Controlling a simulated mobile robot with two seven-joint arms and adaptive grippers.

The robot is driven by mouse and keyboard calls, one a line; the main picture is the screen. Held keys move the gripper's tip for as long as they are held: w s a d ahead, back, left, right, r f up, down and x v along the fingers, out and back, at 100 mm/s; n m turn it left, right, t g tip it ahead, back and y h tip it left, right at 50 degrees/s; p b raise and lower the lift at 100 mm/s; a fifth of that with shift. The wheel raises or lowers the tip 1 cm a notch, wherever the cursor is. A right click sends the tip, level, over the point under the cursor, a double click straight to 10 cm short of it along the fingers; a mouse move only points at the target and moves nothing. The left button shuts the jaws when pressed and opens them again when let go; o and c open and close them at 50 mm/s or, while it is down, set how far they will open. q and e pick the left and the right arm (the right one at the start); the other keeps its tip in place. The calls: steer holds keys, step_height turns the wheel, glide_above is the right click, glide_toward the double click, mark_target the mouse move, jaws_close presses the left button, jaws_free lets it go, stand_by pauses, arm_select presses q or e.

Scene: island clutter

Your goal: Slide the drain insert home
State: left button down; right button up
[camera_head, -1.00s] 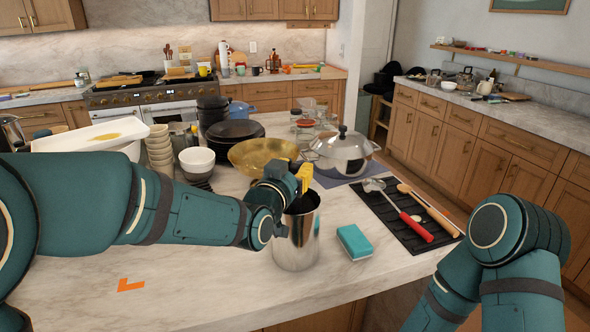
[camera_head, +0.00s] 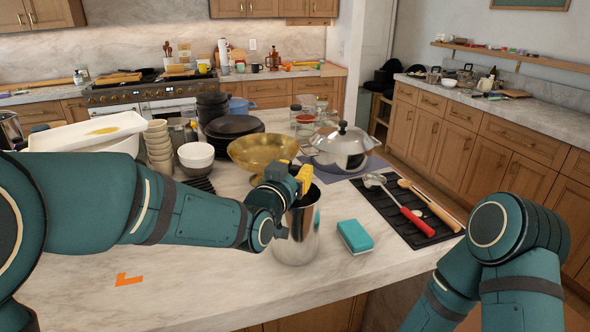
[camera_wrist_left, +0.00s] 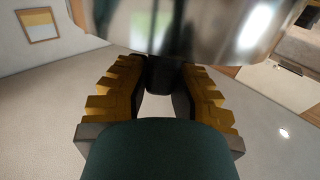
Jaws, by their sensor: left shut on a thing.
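A shiny metal canister (camera_head: 298,240) stands upright on the island, near its front edge. Metal from the canister (camera_wrist_left: 205,28) fills the top of that view. The fingers and wrist hide much of the mouth, so how deep the insert sits cannot be told. My right arm is at the lower right, its gripper out of frame.
A teal sponge (camera_head: 355,236) lies just right of the canister. A black mat (camera_head: 412,232) with a red-handled ladle (camera_head: 400,208) is further right. A brass bowl (camera_head: 262,154) and a lidded pan (camera_head: 343,150) stand behind. The front left counter is clear apart from orange tape (camera_head: 128,280).

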arm_select(q)
steer(key=shift+f+b, duration=0.3)
steer(key=shift+f, duration=1.55)
steer(key=c, duration=0.9)
jaws_free()
steer(key=shift+f, duration=0.15)
steer(key=shift+o, duration=0.2)
steer(key=shift+s, duration=0.15)
steer(key=v, duration=1.2)
